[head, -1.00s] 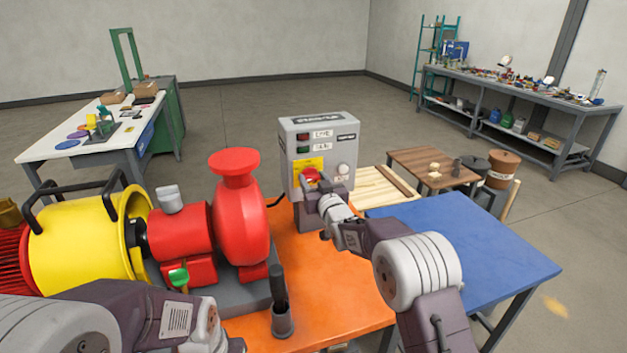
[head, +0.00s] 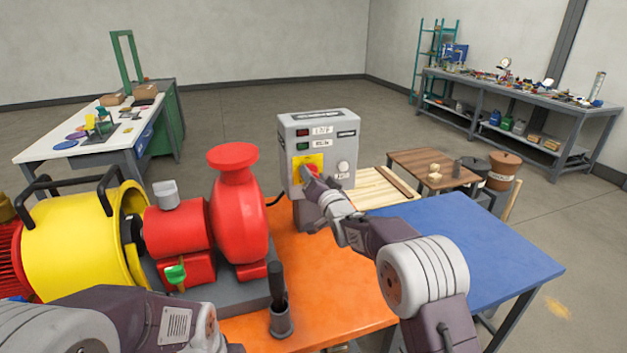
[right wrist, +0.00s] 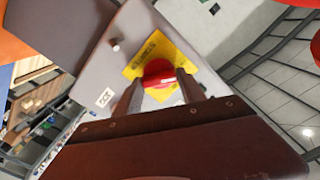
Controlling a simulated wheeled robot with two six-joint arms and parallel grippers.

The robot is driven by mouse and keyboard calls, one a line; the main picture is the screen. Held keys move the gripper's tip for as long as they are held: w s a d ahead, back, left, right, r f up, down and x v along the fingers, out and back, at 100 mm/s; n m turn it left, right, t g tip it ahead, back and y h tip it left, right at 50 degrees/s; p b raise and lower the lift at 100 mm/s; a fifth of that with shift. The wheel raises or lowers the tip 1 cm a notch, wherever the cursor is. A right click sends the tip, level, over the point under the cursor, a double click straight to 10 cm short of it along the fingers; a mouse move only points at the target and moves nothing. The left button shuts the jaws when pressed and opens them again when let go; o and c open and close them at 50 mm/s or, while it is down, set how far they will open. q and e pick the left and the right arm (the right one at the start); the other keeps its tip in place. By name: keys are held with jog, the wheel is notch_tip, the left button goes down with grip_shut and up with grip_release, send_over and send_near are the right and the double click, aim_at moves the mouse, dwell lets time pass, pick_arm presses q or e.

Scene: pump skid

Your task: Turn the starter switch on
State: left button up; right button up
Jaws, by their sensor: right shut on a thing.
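The grey starter box (head: 345,128) stands at the far end of the orange bench top. Its red rotary switch (right wrist: 158,72) sits on a yellow plate (right wrist: 134,68), which also shows in the head view (head: 299,162). My right gripper (right wrist: 160,88) has a finger on either side of the red switch and is shut on it. In the head view the right gripper (head: 312,179) reaches the box front and hides most of the switch. The box carries a red lamp (head: 302,132) and a green lamp (head: 303,146), both dark. My left arm shows at bottom left, its fingers out of view.
A red pump (head: 240,220) and yellow housing (head: 80,240) stand left of the box. A black-handled lever (head: 279,300) rises from the bench's near part. A blue table (head: 470,250) lies to the right. A pale slatted pallet (head: 375,188) lies behind.

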jog(key=m, duration=1)
jog(key=shift+f+m+b, duration=0.2)
jog(key=shift+m+b, duration=0.1)
jog(key=shift+m, duration=0.1)
dwell(0.4)
jog(key=o, duration=1.4)
jog(key=shift+d, duration=0.1)
jog(key=shift+c, duration=0.2)
jog(key=b+v, duration=0.1)
jog(key=v, duration=0.8)
jog(key=shift+b, duration=0.35)
jog(key=shift+r, duration=0.1)
